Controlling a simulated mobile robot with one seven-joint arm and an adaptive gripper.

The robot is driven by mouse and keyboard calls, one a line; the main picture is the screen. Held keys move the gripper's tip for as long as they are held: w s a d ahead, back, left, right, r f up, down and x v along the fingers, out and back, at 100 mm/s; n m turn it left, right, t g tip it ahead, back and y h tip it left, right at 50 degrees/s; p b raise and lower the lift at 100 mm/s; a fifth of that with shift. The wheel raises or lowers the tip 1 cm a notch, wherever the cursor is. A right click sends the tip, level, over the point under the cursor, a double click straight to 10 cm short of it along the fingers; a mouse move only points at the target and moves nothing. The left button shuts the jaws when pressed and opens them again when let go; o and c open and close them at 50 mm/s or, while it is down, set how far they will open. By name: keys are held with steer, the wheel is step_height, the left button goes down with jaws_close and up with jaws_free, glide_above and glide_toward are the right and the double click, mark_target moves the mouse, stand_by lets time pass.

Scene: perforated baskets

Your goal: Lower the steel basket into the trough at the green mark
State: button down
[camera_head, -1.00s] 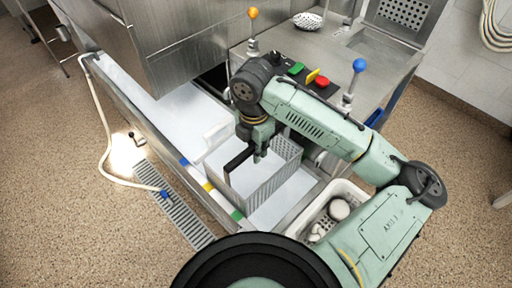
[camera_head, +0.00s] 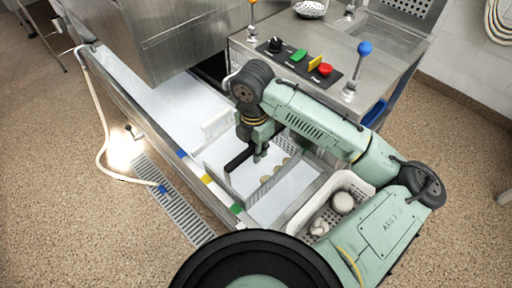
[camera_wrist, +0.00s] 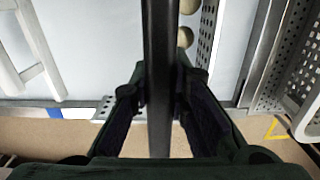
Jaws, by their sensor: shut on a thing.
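The steel basket (camera_head: 268,187), grey and perforated, sits low in the trough (camera_head: 130,85), its lower walls hidden by the white contents. Several round pale pieces (camera_head: 287,162) show inside it. My gripper (camera_head: 259,155) is shut on the basket's black handle bar (camera_head: 239,160). In the wrist view the bar (camera_wrist: 160,40) runs between my two fingers (camera_wrist: 160,95). Whether the basket rests on the trough floor cannot be seen.
A yellow mark (camera_head: 207,179) and a blue mark (camera_head: 182,154) are farther left on the rim. A white basket (camera_head: 312,212) with round items stands right of the trough. A white frame (camera_head: 217,127) is behind the steel basket. A control panel (camera_head: 298,58) and blue-knobbed lever (camera_head: 364,48) stand behind.

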steer(key=shift+f+b, duration=1.3)
steer(key=shift+f, duration=0.55)
steer(key=shift+f+b, duration=0.5)
steer(key=shift+f, duration=0.15)
steer(key=c, duration=1.5)
jaws_free()
steer(key=shift+o, duration=0.2)
steer(key=r, duration=1.2)
steer(key=shift+s+a, duration=0.15)
steer(key=shift+a, duration=0.05)
